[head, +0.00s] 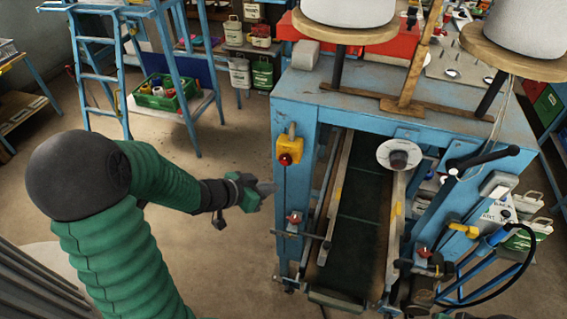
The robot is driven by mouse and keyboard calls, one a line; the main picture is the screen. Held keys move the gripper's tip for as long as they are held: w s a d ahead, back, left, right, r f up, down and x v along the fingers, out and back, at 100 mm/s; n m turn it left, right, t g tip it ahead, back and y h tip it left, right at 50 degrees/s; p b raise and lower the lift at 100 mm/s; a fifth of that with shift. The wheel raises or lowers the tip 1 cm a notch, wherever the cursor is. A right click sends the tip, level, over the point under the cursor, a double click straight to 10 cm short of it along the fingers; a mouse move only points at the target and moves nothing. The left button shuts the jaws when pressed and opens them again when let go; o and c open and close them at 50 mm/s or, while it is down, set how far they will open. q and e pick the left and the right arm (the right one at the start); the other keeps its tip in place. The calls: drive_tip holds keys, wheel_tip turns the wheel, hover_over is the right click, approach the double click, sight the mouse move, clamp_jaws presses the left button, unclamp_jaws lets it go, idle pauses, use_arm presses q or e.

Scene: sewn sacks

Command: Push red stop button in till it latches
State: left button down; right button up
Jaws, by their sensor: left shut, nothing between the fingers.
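The red stop button (285,160) sits on the front of a small yellow box (289,147). The box is fixed to the left front leg of a blue machine (350,95). My left gripper (267,188) is shut and empty, its fingers pointing right toward that leg. In the picture its tip is below and slightly left of the button, apart from it. I cannot tell whether the tip touches the leg.
A second red knob (295,217) is lower on the same leg, beside a rod. A dark conveyor belt (355,215) runs inside the machine. A blue ladder (98,70) stands at the back left. The floor left of the machine is clear.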

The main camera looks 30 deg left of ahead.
sight(286, 159)
use_arm(q)
drive_tip(key=w+a, duration=0.1)
drive_tip(key=w, duration=0.5)
drive_tip(key=shift+w+p, duration=0.15)
drive_tip(key=shift+p, duration=0.3)
drive_tip(key=shift+a, duration=0.2)
drive_tip(key=shift+d, duration=0.1)
idle(1.1)
drive_tip(key=shift+w+r+p, duration=0.1)
drive_tip(key=shift+w+p, duration=0.2)
drive_tip(key=shift+p, duration=0.15)
